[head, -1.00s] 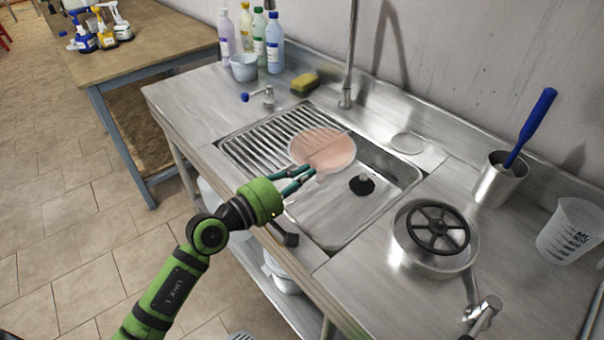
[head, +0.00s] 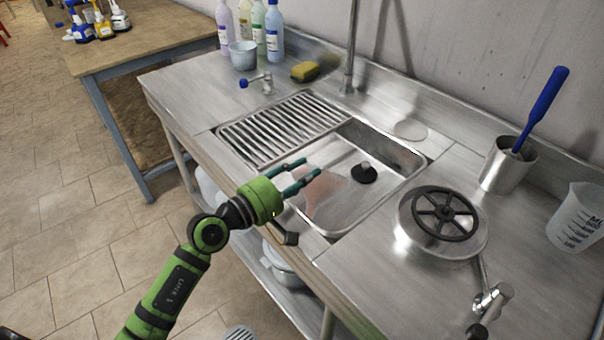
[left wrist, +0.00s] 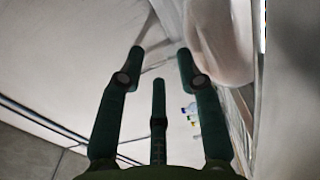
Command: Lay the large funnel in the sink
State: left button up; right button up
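The large funnel (head: 326,203) is pinkish and translucent. In the head view it lies low in the sink (head: 372,213), at the front left of the basin, partly hidden by my left gripper; its exact tilt is hard to tell. My left gripper (head: 311,167) is over the sink's front edge, just above the funnel, with its fingers spread and nothing between them. In the left wrist view the fingers stand apart, and a pale pink rounded part of the funnel (left wrist: 222,42) shows beyond and to the right of them. My right gripper is not in view.
A black plug (head: 364,173) is in the basin, right of the funnel. A ribbed drainboard (head: 283,128) lies behind it. A drum with a black handwheel (head: 444,214), a steel cup (head: 507,165) and a measuring jug (head: 577,217) stand on the right.

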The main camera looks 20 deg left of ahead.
pick_arm(q)
jog(key=v, duration=1.2)
jog(key=a+f+n+t+y, duration=0.1)
jog(key=a+n+y, duration=0.5)
jog(key=n, duration=1.2)
jog(key=a+f+n+t+y, duration=0.1)
jog(key=a+n+y, duration=0.5)
jog(key=n, duration=1.1)
jog(key=s+d+f+n+g, duration=0.3)
jog(key=s+f+n+g, duration=0.2)
jog(key=f+n, duration=0.3)
jog(key=s+d+f+n+g, duration=0.35)
jog(key=s+f+n, duration=0.2)
jog(key=n, duration=0.45)
jog(key=s+d+f+n+g+h, duration=0.2)
jog(key=s+d+f+n+g, duration=0.3)
jog(key=s+d+n, duration=0.15)
jog(key=s+f+g+p, duration=0.1)
jog(key=s+f+p, duration=0.15)
jog(key=f, duration=1.95)
jog(key=s+a+f, duration=0.1)
jog(key=s+f, duration=0.4)
jog(key=s, duration=0.3)
jog(key=s+a+f+m+g, duration=0.1)
jog(key=s+a+f, duration=0.1)
jog(key=s+f, duration=0.4)
jog(key=shift+s+f, duration=0.35)
jog(key=shift+s, duration=0.6)
